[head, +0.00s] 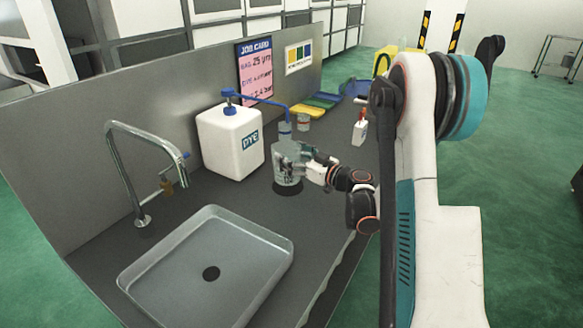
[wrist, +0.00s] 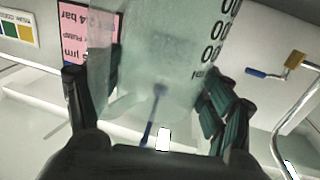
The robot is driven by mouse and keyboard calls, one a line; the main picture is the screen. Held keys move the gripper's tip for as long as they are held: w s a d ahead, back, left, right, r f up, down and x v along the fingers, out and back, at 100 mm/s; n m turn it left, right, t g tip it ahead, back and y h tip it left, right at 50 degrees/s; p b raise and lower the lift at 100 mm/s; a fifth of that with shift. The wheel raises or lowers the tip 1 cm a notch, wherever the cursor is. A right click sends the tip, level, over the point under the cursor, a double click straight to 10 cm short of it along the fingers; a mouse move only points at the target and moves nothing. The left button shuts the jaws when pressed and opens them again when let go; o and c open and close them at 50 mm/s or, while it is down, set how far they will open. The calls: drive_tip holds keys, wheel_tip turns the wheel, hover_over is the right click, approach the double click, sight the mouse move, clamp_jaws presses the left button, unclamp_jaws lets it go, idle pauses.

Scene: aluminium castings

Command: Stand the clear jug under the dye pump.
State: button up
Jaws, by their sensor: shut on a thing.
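In the wrist view the jug (wrist: 165,55) fills the space between my dark fingers and shows black markings. The blue dye pump (head: 262,100) reaches right from the container, with its outlet above or just behind the jug's top. A dark round patch (head: 288,189) shows under the jug; I cannot tell whether the jug touches the worktop.
A steel sink (head: 207,270) and a curved tap (head: 135,150) are at the left front. A small beaker (head: 303,123), a white bottle (head: 359,132) and coloured trays (head: 322,100) stand farther back. A job card (head: 255,72) hangs on the back panel.

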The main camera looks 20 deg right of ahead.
drive_tip(key=shift+f+b, duration=0.5)
drive_tip(key=shift+f, duration=0.95)
drive_tip(key=shift+f, duration=0.15)
drive_tip(key=o, duration=1.1)
drive_tip(key=p+v, duration=0.2)
drive_tip(key=v, duration=1)
